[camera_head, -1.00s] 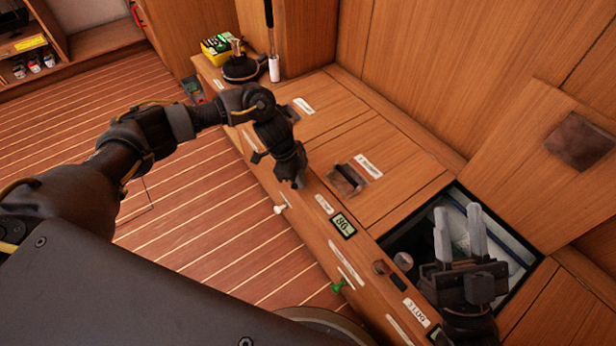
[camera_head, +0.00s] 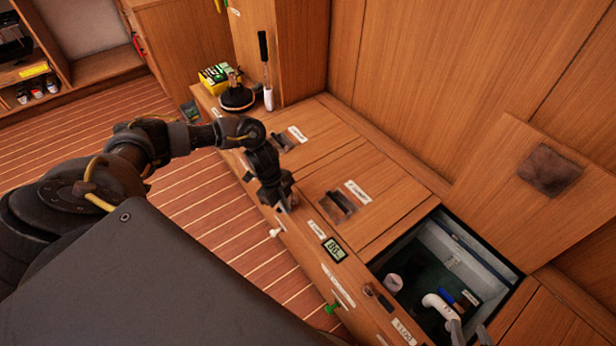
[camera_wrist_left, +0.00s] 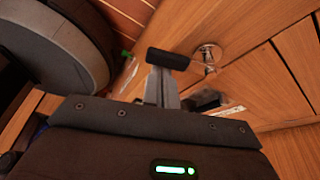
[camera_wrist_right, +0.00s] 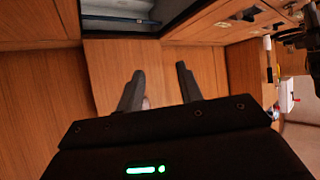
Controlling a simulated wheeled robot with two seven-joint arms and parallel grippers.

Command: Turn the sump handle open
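No label reading sump is legible, so I cannot tell the sump handle for certain. Inside the open locker hatch (camera_head: 412,263) are a white curved pipe (camera_head: 437,301), a blue grip-like piece (camera_head: 447,294) and a small red piece (camera_head: 464,303). My left gripper (camera_head: 290,204) is over the counter edge by the middle lid. Its fingers (camera_wrist_left: 161,86) are together, with a dark bar (camera_wrist_left: 167,59) beyond their tips.
A white knob (camera_head: 276,232) and a green knob (camera_head: 332,308) stick out of the bench front. A small display (camera_head: 335,250) sits on the edge. A raised lid (camera_head: 540,200) leans behind the hatch. A yellow box (camera_head: 222,76) and a black round object (camera_head: 237,96) stand at the far end.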

